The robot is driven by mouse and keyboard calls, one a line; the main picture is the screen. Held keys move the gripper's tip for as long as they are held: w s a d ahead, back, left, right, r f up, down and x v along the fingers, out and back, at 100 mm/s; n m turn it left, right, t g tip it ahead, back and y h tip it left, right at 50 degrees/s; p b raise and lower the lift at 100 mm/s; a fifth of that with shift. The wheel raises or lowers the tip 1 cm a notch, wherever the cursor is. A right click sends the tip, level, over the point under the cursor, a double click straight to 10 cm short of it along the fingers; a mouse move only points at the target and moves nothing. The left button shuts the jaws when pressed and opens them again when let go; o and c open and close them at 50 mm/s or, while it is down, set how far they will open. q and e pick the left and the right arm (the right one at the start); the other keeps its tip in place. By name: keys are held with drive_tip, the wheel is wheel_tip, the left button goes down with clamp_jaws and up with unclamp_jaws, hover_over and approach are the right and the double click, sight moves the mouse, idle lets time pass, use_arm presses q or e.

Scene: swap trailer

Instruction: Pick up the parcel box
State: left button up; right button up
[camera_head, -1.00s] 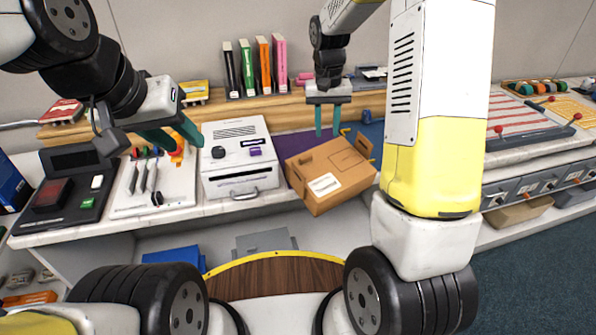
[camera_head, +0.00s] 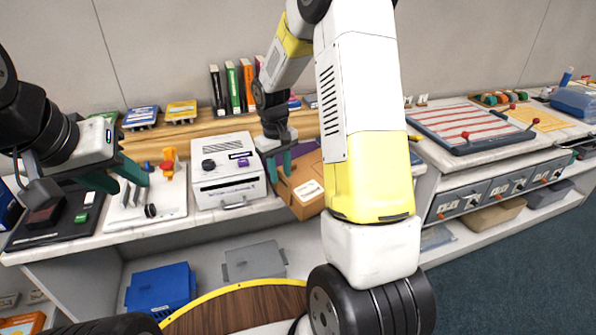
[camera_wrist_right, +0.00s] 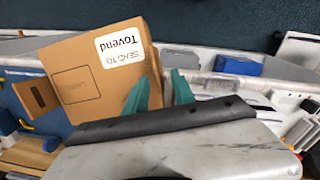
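The parcel box (camera_head: 305,187) is brown cardboard with a white label. It rests tilted at the counter's front edge, right of the white machine, partly hidden by my right arm. In the right wrist view the box (camera_wrist_right: 75,82) fills the upper left, label up. My right gripper (camera_head: 280,166) is at the box's left side in the head view, its teal fingers apart. My left gripper (camera_head: 117,174) is open and empty above the white tool board.
A white machine (camera_head: 224,170) stands close left of the box. Books (camera_head: 232,88) stand on the wooden shelf behind. A striped tray (camera_head: 470,125) lies on the counter at right. A blue bin (camera_head: 160,290) and a grey bin (camera_head: 254,262) sit below.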

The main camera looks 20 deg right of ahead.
drive_tip(key=shift+f, duration=0.2)
clamp_jaws()
idle(1.3)
